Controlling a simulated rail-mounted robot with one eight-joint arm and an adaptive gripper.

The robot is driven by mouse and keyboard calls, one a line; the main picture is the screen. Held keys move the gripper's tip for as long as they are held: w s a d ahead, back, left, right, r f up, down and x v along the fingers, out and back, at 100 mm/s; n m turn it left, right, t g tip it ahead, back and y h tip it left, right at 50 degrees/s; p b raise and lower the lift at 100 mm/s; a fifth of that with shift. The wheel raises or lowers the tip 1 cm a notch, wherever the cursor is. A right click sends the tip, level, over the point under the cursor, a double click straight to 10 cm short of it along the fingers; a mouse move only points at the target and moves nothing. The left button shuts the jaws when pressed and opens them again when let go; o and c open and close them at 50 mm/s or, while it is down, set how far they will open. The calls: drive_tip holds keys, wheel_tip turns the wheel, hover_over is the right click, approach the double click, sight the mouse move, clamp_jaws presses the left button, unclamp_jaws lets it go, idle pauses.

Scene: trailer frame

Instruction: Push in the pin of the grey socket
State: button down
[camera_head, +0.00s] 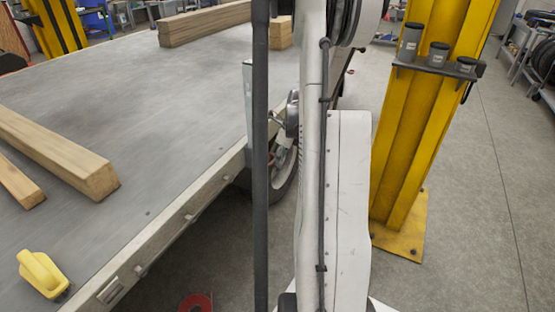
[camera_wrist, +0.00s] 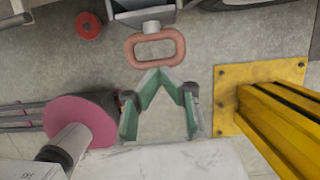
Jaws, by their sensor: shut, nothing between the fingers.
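In the wrist view, a grey fitting (camera_wrist: 145,14), seemingly the grey socket, shows at the top edge, partly cut off. A reddish oval loop (camera_wrist: 155,47) lies just below it in the picture. I cannot tell whether this loop belongs to the pin; the pin's own shaft is not clear. My gripper (camera_wrist: 159,73) has green fingers that meet in a point, shut and empty. Its tips lie just below the loop in the picture; contact cannot be told. In the head view my arm covers most of this area, and a grey upright (camera_head: 248,98) stands at the trailer edge.
The trailer bed (camera_head: 200,85) carries wooden beams (camera_head: 65,150) and a yellow object (camera_head: 42,272). A yellow column (camera_head: 425,120) stands right of my arm; its base plate (camera_wrist: 230,90) shows in the wrist view. A red reel (camera_wrist: 88,25) and a pink disc (camera_wrist: 78,120) are left.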

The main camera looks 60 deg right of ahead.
drive_tip(key=shift+w, duration=0.15)
drive_tip(key=s+r+p, duration=0.3)
drive_tip(key=s+r, duration=0.4)
drive_tip(key=r, duration=0.3)
drive_tip(key=shift+d+r, duration=0.25)
drive_tip(key=shift+d, duration=0.1)
idle(0.3)
